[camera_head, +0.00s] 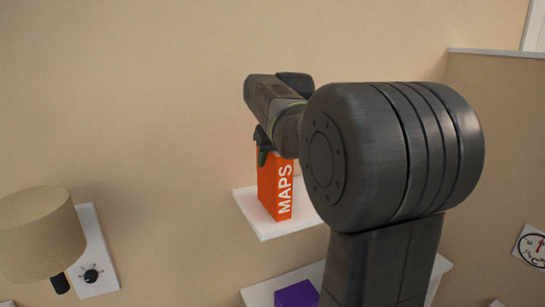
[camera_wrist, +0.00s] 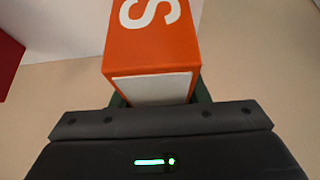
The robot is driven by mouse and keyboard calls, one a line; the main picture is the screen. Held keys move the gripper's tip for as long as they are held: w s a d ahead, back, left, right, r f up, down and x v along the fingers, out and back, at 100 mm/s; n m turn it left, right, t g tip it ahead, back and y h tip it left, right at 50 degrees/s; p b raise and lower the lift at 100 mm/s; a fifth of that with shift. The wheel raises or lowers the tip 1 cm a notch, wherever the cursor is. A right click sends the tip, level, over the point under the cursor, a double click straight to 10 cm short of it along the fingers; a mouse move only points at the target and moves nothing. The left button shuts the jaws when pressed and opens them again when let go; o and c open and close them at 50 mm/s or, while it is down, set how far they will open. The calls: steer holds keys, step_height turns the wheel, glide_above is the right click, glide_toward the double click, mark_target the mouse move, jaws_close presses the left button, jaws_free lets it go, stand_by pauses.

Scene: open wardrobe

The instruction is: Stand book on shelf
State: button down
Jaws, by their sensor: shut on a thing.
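An orange book (camera_head: 272,188) with "MAPS" in white on its spine stands upright at the white wall shelf (camera_head: 262,229) in the head view. Its lower end looks to be at the shelf top, but I cannot tell whether it bears on it. My gripper (camera_head: 263,150) is shut on the book's top end from above. In the wrist view the orange book (camera_wrist: 153,50) runs away from between the fingers, with its pale page end (camera_wrist: 153,88) nearest. The fingertips of my gripper (camera_wrist: 155,98) are mostly hidden. My arm covers the shelf's right part.
A lower white shelf (camera_head: 258,294) carries a purple box (camera_head: 297,294). A beige lamp (camera_head: 40,232) stands at left beside a white panel with a black knob (camera_head: 91,274). A dial gauge (camera_head: 533,246) is at far right. A red thing (camera_wrist: 8,60) shows at the wrist view's left edge.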

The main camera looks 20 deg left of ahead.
steer(key=c, duration=0.8)
jaws_free()
steer(key=shift+f, duration=0.1)
steer(key=v, duration=1.2)
steer(key=shift+b, duration=0.3)
